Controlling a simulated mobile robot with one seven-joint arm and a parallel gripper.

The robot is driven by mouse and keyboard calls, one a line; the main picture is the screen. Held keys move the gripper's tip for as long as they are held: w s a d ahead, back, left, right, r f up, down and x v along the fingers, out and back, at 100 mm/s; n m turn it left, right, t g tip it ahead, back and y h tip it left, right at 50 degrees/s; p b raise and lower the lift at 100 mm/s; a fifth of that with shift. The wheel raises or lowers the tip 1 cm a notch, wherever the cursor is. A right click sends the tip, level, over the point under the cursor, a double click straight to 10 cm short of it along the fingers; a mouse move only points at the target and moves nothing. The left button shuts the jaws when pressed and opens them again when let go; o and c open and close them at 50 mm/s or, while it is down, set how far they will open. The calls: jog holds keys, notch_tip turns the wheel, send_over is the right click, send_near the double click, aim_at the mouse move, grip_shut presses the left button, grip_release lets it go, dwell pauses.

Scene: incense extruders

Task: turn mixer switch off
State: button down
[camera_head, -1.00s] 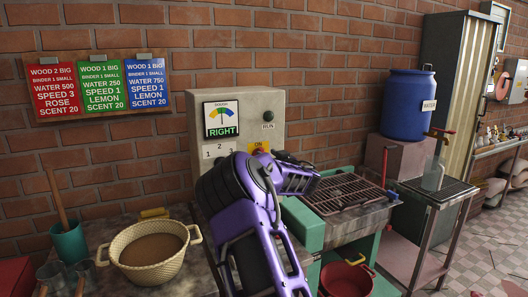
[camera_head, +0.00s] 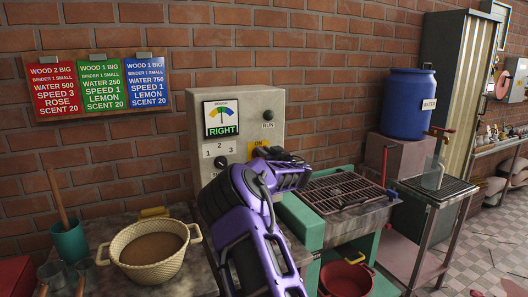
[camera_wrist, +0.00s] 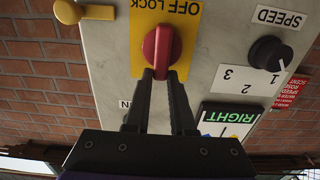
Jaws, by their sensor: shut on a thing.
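The mixer's control panel (camera_head: 238,115) stands against the brick wall. Its red switch knob (camera_wrist: 162,45) sits on a yellow plate (camera_wrist: 190,10) lettered "OFF LOCK", upside down in the wrist view. The knob's long axis is roughly vertical there. In the head view the top of the yellow plate (camera_head: 257,145) shows "ON", and my arm hides the knob. My gripper (camera_wrist: 160,76) is shut on the red knob, with its two dark fingertips at the knob's lower end in the wrist view.
The black speed dial (camera_wrist: 271,54) and a display reading "RIGHT" (camera_wrist: 232,120) are close to my fingers. A wicker basket (camera_head: 115,258) stands left, a grill (camera_head: 343,190) right.

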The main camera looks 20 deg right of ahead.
jog(key=shift+n, duration=0.3)
jog(key=n+b, duration=0.2)
jog(key=n, duration=0.1)
jog(key=a+f+n+b, duration=0.1)
jog(key=n+b, duration=0.2)
jog(key=a+n+b, duration=0.1)
jog(key=n+b, duration=0.1)
jog(key=n, duration=0.1)
jog(key=shift+a+f+b, duration=0.1)
jog(key=shift+f+b, duration=0.05)
jog(key=shift+b, duration=0.25)
jog(key=n, duration=0.1)
jog(key=n+b, duration=0.1)
jog(key=n, duration=0.1)
jog(key=shift+a+f+n, duration=0.25)
jog(key=shift+n, duration=0.15)
jog(key=shift+f+n, duration=0.25)
jog(key=shift+n, duration=0.85)
jog(key=shift+f+n, duration=0.25)
jog(key=shift+n, duration=0.85)
